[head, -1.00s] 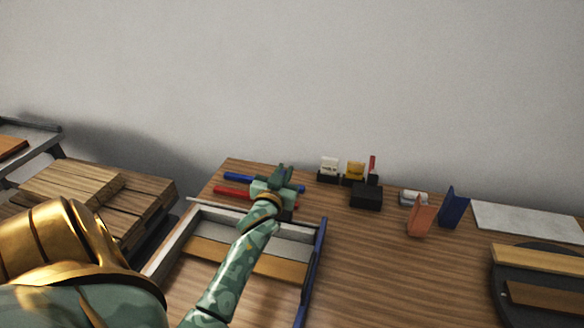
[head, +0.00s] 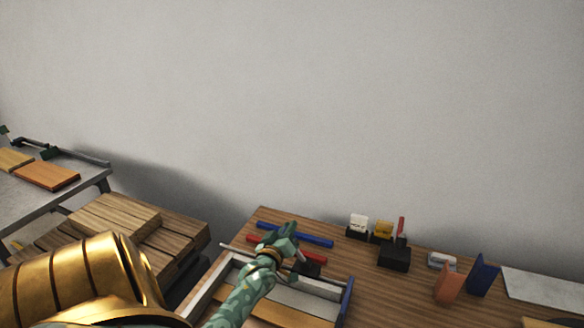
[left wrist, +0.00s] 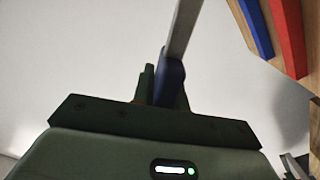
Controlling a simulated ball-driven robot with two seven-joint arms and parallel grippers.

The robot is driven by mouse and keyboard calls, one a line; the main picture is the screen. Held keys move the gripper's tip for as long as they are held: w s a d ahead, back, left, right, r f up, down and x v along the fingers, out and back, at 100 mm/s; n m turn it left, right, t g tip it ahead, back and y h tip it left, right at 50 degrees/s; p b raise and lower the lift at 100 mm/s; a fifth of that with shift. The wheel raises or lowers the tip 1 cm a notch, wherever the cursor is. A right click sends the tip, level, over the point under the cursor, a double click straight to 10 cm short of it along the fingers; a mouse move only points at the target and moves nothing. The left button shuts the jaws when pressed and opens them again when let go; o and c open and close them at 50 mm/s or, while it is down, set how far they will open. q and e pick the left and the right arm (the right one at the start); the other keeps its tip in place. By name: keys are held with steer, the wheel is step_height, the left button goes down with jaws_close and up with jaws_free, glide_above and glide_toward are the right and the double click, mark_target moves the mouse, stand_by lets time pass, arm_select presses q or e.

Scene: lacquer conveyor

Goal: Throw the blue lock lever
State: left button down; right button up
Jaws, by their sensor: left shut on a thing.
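In the left wrist view a lever with a blue grip (left wrist: 170,82) and a grey bar (left wrist: 184,28) rises from between the fingers of my left gripper (left wrist: 164,92). The gripper is shut on the blue grip. In the head view my left gripper (head: 289,237) is over the back of the tray-like frame (head: 210,280), beside a blue bar (head: 312,239) and a red bar (head: 262,242) on the wooden table. It hides the lever's grip there. My right gripper is not in view.
Small black stands with white and yellow tops (head: 359,226), a black box (head: 394,257), and orange (head: 447,285) and blue (head: 483,275) upright pieces stand right of the frame. Stacked wooden boards (head: 150,225) lie left. Bare table (head: 375,295) lies between.

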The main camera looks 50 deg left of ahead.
arm_select(q)
steer(key=shift+s+a+f, duration=0.1)
steer(key=shift+f, duration=0.1)
stand_by(0.3)
steer(key=c, duration=1.4)
jaws_free()
steer(key=p+v, duration=0.2)
steer(key=v, duration=1.4)
steer(key=shift+s, duration=0.15)
